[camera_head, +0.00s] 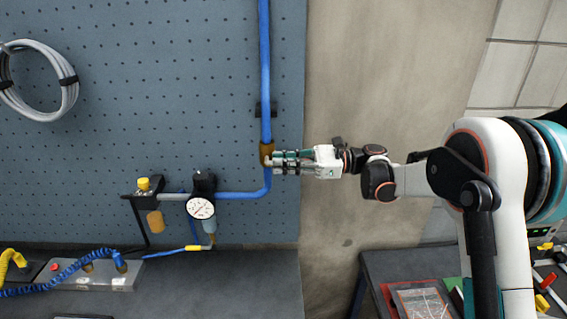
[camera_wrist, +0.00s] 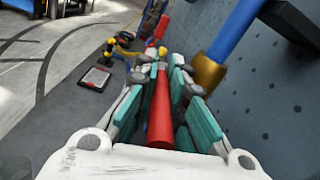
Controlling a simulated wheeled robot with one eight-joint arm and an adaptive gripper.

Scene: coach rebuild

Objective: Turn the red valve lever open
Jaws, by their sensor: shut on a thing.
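The red valve lever (camera_wrist: 160,112) shows in the wrist view as a red bar running lengthwise between the teal finger pads of my gripper (camera_head: 280,162). My gripper is shut on it. The brass valve body (camera_head: 266,150) sits on the vertical blue pipe (camera_head: 264,60) on the pegboard. It also shows in the wrist view (camera_wrist: 208,72), to the right of my fingers. In the head view my gripper reaches in from the right at the valve, and its fingers hide the lever there.
Left of the valve, a pipe branch carries a round gauge (camera_head: 201,208) and a yellow-capped fitting (camera_head: 144,185). A coiled grey cable (camera_head: 40,80) hangs at upper left. A dark bench (camera_head: 225,285) stands below. A black bracket (camera_head: 266,109) holds the pipe above the valve.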

